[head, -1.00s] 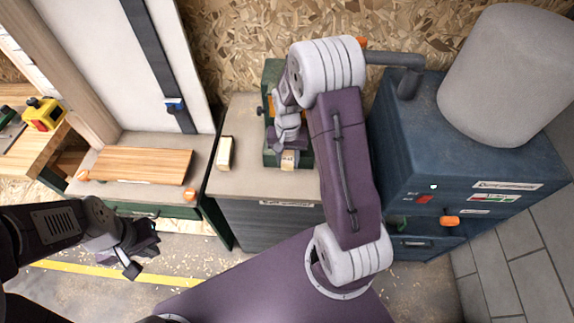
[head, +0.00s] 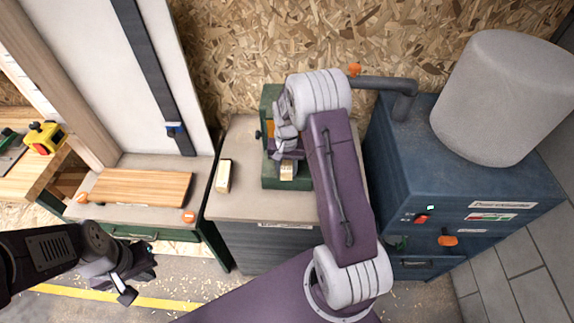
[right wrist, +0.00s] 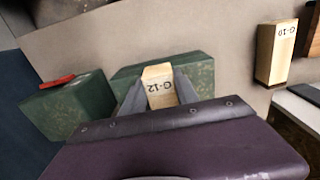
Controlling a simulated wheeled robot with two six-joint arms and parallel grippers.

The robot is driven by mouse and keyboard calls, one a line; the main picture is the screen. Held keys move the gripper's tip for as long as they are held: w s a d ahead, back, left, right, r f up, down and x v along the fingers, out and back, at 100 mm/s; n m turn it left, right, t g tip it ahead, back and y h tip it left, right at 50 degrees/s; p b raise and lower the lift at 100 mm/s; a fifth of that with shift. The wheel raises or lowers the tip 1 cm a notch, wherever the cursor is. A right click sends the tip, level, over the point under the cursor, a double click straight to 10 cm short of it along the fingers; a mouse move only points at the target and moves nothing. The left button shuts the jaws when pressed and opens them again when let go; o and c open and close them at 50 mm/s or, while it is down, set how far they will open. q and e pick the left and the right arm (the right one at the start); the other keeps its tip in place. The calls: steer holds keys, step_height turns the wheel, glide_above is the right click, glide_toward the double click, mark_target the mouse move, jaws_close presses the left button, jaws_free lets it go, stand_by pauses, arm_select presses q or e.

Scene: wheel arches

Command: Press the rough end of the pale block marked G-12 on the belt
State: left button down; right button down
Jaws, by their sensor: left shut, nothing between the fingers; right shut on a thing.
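The pale block marked G-12 (right wrist: 158,84) is held between the fingers of my right gripper (right wrist: 157,95), its marked face up in the right wrist view. In the head view my right gripper (head: 287,152) holds the block (head: 287,171) over the front part of the green machine (head: 270,180) on the bench. The machine's green body also shows in the right wrist view (right wrist: 195,66). I cannot make out the belt or whether the block's far end touches it. My left gripper (head: 130,280) is shut and empty, over the floor at lower left.
A second pale block marked G-10 (right wrist: 273,55) lies on the bench left of the machine; it also shows in the head view (head: 223,176). A blue cabinet (head: 450,160) with a grey drum (head: 495,95) stands close on the right. A wooden board (head: 140,187) lies further left.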

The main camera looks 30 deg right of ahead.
steer(key=shift+w+d+r, duration=0.1)
steer(key=shift+w+d, duration=0.2)
steer(key=shift+w, duration=0.2)
stand_by(2.8)
stand_by(0.6)
steer(key=shift+s+a+r+p, duration=0.2)
steer(key=shift+s+a+p, duration=0.25)
steer(key=shift+s, duration=0.25)
steer(key=s+a+r, duration=0.1)
steer(key=s+a, duration=0.2)
steer(key=s, duration=0.2)
steer(key=shift+s+a+r+p, duration=0.15)
steer(key=shift+s+r+p, duration=0.1)
steer(key=shift+p, duration=0.2)
